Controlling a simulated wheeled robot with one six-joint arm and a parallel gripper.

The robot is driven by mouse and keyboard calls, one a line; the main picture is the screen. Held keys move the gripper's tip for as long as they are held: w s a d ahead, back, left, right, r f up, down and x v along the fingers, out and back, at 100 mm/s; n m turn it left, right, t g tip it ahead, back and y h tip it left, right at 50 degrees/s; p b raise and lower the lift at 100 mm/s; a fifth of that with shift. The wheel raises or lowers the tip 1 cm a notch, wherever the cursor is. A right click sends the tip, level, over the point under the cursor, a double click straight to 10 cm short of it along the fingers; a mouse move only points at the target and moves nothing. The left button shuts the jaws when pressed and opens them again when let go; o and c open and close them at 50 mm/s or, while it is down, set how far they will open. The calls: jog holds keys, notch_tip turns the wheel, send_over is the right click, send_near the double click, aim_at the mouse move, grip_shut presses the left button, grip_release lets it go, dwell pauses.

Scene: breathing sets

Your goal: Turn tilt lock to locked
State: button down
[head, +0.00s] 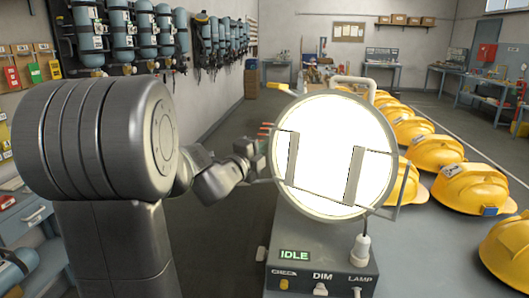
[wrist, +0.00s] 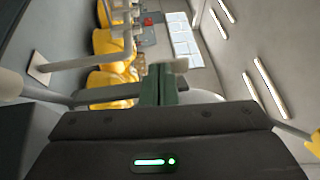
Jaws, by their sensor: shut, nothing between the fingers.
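A large round lamp (head: 335,155) with a bright white face stands in a bracket on a grey control box (head: 320,262) in the head view. The box reads IDLE, CHECK, DIM and LAMP, with small controls below. My gripper (head: 262,162) is at the left edge of the lamp, beside the bracket; I cannot tell whether it touches. In the wrist view my gripper (wrist: 163,82) is shut and empty, its fingers together in the middle. I cannot make out the tilt lock; the lamp's left pivot is largely hidden behind my gripper.
Yellow helmets (head: 470,187) line the right side of the bench and also show in the wrist view (wrist: 112,80). A pale bent handle (head: 354,84) rises behind the lamp. Breathing cylinders (head: 118,35) hang on the left wall. Open floor (head: 225,110) lies behind my arm.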

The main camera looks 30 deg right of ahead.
jog(key=shift+f+b, duration=0.3)
jog(key=shift+b, duration=0.4)
jog(key=h+b, duration=0.1)
jog(key=b, duration=0.5)
jog(key=f+t+h+b, duration=0.1)
jog(key=h+b, duration=0.1)
jog(key=b, duration=0.4)
jog(key=shift+w+d, duration=0.15)
jog(key=shift+d, duration=0.25)
jog(key=shift+w+d+f+b, duration=0.2)
jog(key=shift+d+b, duration=0.2)
jog(key=shift+b, duration=1)
